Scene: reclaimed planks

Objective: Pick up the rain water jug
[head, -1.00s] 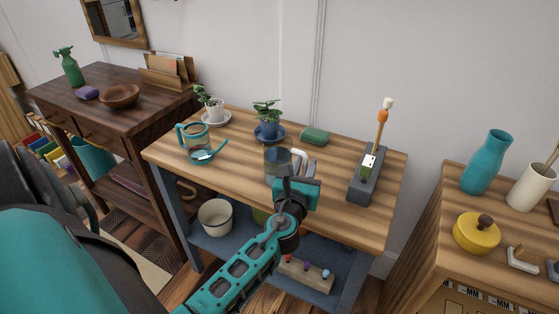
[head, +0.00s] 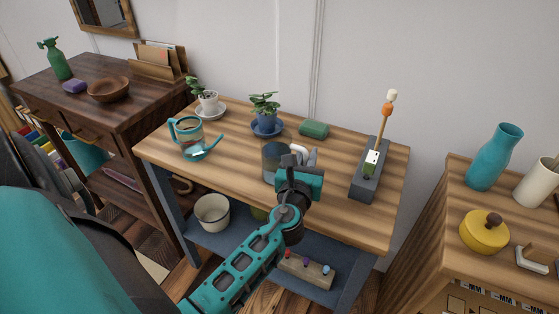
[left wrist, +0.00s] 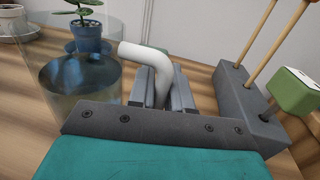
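A clear glass jug (head: 272,163) with blue-tinted water and a white handle stands on the middle of the wooden bench. In the left wrist view the jug (left wrist: 80,95) is at the left, and its white handle (left wrist: 152,57) bends down between the fingers. My left gripper (head: 297,163) is at the handle's side of the jug. Its fingers (left wrist: 163,92) lie close on both sides of the handle and look shut on it; the lower handle is hidden. The jug appears to rest on the bench. My right gripper is in neither view.
The front middle is clear. A cabinet (head: 452,205) stands at the right.

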